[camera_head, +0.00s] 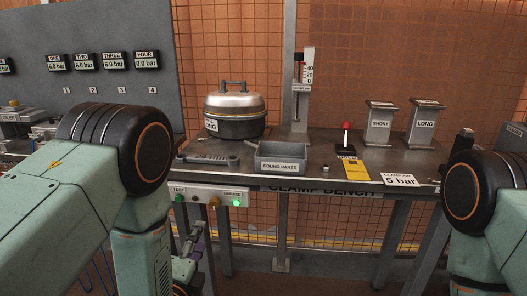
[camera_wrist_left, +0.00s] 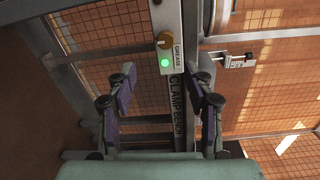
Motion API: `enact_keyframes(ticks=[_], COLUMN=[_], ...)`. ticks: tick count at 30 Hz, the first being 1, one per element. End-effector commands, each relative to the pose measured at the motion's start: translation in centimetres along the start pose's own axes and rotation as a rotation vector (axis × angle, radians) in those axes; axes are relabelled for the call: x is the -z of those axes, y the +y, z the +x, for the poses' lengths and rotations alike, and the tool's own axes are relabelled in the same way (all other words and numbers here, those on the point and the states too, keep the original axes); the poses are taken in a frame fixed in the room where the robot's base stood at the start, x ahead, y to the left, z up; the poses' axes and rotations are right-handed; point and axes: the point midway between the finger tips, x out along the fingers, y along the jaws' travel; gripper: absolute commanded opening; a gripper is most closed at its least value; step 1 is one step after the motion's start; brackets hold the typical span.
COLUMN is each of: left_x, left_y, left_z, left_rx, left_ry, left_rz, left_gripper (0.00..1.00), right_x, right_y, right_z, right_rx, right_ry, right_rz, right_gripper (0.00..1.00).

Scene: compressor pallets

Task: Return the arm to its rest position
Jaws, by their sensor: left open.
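My left arm comes in from the left in the head view and bends down in front of the clamp bench (camera_head: 300,176). My left gripper (camera_head: 193,242) is low, below the bench's front edge and partly hidden by my arm. In the left wrist view, the left gripper (camera_wrist_left: 166,76) has its two dark, purple-padded fingers spread wide with nothing between them. The bench's front edge with its label and a lit green button lies beyond the fingers. My right arm shows at the right edge of the head view, but its gripper is out of sight.
On the bench stand a lidded round pot (camera_head: 235,116), a grey FOUND PARTS tray (camera_head: 283,163), a red-knobbed lever (camera_head: 346,140), and SHORT (camera_head: 379,124) and LONG (camera_head: 422,124) stands. A gauge panel (camera_head: 90,60) is at left. Bench legs stand near the left gripper.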

Motion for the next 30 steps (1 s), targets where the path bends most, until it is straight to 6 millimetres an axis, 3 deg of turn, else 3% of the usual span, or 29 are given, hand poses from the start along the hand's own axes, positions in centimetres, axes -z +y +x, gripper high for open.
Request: enact_keyframes(ticks=[5, 11, 17, 21, 24, 27, 30], left_x=[0.4, 0.4, 0.4, 0.4, 0.5, 0.6, 0.6], left_y=[4.2, 10.5, 16.6, 19.7, 20.7, 20.9, 20.9], left_z=[-1.3, -5.9, -14.1, -22.2, -27.7, -31.8, -34.3], left_rx=[-0.199, -0.503, -0.813, -1.012, -1.117, -1.194, -1.239], left_ry=[-0.011, -0.149, -0.447, -0.766, -0.979, -1.114, -1.167], left_rz=[-0.336, -0.737, -1.101, -1.302, -1.374, -1.384, -1.372], left_gripper=[0.52, 0.52, 0.52, 0.52, 0.52, 0.52, 0.52], right_x=[0.0, 0.0, 0.0, 0.0, 0.0, 0.0, 0.0], right_y=[0.0, 0.0, 0.0, 0.0, 0.0, 0.0, 0.0], right_z=[0.0, 0.0, 0.0, 0.0, 0.0, 0.0, 0.0], right_rx=[0.000, 0.000, 0.000, 0.000, 0.000, 0.000, 0.000], right_ry=[0.000, 0.000, 0.000, 0.000, 0.000, 0.000, 0.000], right_rz=[0.000, 0.000, 0.000, 0.000, 0.000, 0.000, 0.000], right_gripper=[0.00, 0.00, 0.00, 0.00, 0.00, 0.00, 0.00])
